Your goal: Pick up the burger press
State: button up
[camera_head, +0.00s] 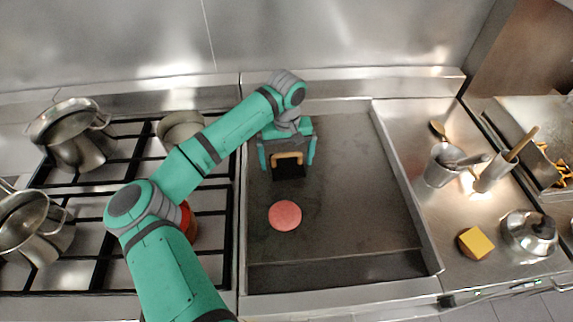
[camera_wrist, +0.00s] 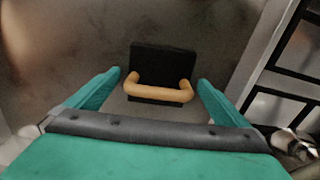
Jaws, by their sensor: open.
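The burger press (camera_head: 289,170) is a dark square plate with an orange-tan handle. It rests on the griddle (camera_head: 350,208) towards its back left. My gripper (camera_head: 287,162) is open above the press, one finger on each side of the handle in the picture. In the wrist view the press (camera_wrist: 163,65) lies ahead, with its handle across the gap between the fingertips of my gripper (camera_wrist: 160,82). The fingers show clear gaps to both ends of the handle. I cannot tell the exact height between fingertips and handle.
A pink patty (camera_head: 285,215) lies on the griddle in front of the press. A stove with several pots (camera_head: 75,135) is at left. The right counter holds metal containers (camera_head: 440,172), a yellow-topped block (camera_head: 475,243) and a kettle (camera_head: 530,233). The griddle's right side is clear.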

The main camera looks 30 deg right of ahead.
jog(key=c, duration=1.4)
jog(key=shift+c, duration=0.9)
jog(key=shift+d+r, duration=0.1)
jog(key=shift+r, duration=0.05)
